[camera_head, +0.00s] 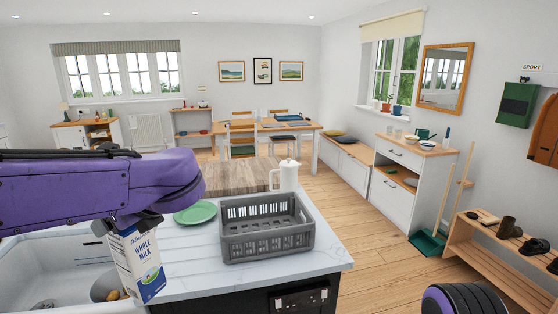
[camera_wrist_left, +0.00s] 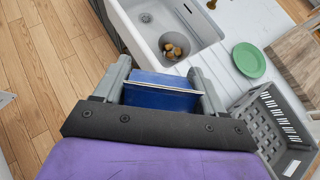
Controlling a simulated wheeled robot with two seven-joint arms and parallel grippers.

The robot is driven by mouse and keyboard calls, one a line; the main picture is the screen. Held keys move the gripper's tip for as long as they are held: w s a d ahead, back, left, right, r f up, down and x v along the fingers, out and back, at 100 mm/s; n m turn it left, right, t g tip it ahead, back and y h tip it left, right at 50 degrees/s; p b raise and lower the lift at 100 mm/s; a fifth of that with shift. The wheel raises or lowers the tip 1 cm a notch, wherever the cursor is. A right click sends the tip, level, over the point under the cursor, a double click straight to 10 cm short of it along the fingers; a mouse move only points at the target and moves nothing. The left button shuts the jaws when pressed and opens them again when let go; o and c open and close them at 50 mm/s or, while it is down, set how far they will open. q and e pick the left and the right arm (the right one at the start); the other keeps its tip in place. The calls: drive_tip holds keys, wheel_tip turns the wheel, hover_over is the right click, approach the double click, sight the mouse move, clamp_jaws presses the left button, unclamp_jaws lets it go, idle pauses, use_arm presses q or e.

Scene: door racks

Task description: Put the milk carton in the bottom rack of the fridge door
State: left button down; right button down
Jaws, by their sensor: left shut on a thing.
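The milk carton (camera_head: 140,262), white and blue with "Whole Milk" lettering, hangs tilted from my left gripper (camera_head: 128,224) at the left of the head view. The gripper is shut on its upper part and holds it in front of the counter edge by the sink. In the left wrist view the blue carton (camera_wrist_left: 160,92) sits between the two grey fingers of my left gripper (camera_wrist_left: 162,88). No fridge or door rack shows in either view. My right gripper is not in view; only part of my right arm shows at the bottom right of the head view.
The sink (camera_wrist_left: 178,28) holds several brown items. A wooden shoe rack (camera_head: 500,262) stands at the right. The floor between (camera_head: 385,262) is clear.

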use_arm(q)
drive_tip(key=w+d+f+m+t+h+b, duration=0.25)
drive_tip(key=d+f+m+h, duration=0.2)
drive_tip(key=f, duration=0.35)
drive_tip(key=w+d+f+m+t+h+b, duration=0.1)
drive_tip(key=w+d+f+m+t+h, duration=0.25)
drive_tip(key=f+m, duration=0.4)
drive_tip(key=s+f+h+b, duration=0.1)
drive_tip(key=s+f, duration=0.3)
drive_tip(key=f, duration=0.5)
drive_tip(key=s+f+h+b, duration=0.1)
drive_tip(key=s+f, duration=0.3)
drive_tip(key=f, duration=0.5)
drive_tip(key=shift+s+d+f+m+b, duration=0.2)
drive_tip(key=shift+d+m+b, duration=0.2)
drive_tip(key=shift+b, duration=0.15)
drive_tip(key=shift+d, duration=0.15)
